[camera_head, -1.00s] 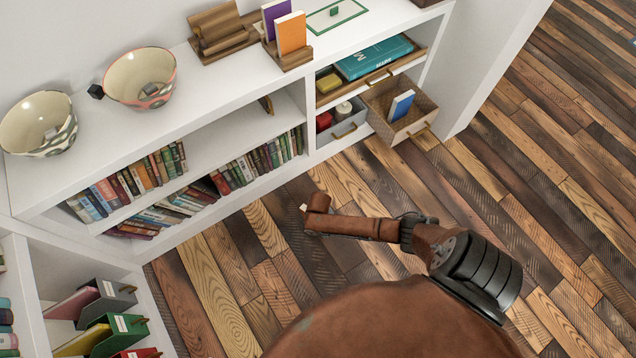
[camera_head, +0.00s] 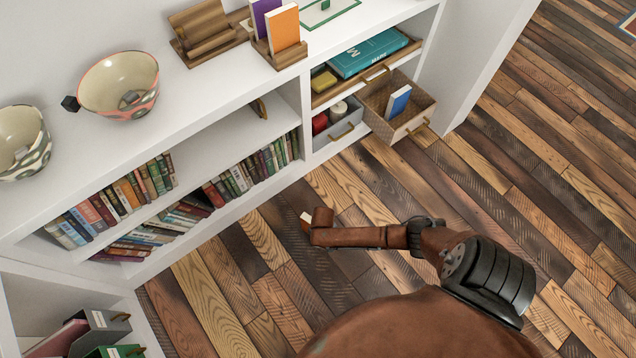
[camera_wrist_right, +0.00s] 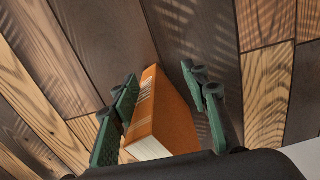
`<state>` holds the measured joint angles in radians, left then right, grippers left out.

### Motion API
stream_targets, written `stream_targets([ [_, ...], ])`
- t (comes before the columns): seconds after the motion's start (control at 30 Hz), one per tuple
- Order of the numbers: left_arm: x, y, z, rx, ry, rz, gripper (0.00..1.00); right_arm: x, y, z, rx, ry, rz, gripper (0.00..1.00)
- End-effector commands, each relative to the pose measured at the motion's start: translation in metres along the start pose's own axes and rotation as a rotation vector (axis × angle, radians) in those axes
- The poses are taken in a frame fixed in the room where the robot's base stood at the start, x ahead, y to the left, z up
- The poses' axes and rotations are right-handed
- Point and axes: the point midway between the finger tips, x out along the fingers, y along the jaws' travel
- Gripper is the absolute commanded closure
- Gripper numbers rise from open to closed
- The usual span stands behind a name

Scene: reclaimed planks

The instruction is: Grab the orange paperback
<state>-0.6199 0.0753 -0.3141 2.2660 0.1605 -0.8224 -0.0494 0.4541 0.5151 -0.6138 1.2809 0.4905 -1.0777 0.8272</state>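Another orange book (camera_head: 284,27) stands beside a purple book (camera_head: 263,14) in a wooden holder on the shelf top. My left gripper is out of view.
A white bookcase (camera_head: 200,88) runs along the left and back, with rows of books. Two bowls (camera_head: 118,86) (camera_head: 20,142) stand on its top. An open drawer (camera_head: 411,122) holding a blue book (camera_head: 398,101) juts out at the back.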

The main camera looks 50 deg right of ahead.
Motion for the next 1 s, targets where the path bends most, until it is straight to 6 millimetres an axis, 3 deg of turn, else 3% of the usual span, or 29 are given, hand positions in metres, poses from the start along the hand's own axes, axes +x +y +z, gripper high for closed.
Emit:
stream_targets([
  [0.3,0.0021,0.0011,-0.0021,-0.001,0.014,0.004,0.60,0.0007,0.0001,-0.0010,0.000,0.002,0.000,0.59],
  [0.9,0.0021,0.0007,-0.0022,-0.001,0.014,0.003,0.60,0.0008,-0.0005,-0.0011,-0.001,0.002,-0.001,1.00],
  [1.0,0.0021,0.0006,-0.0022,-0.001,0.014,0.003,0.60,0.0008,-0.0004,-0.0012,0.000,0.002,0.000,1.00],
])
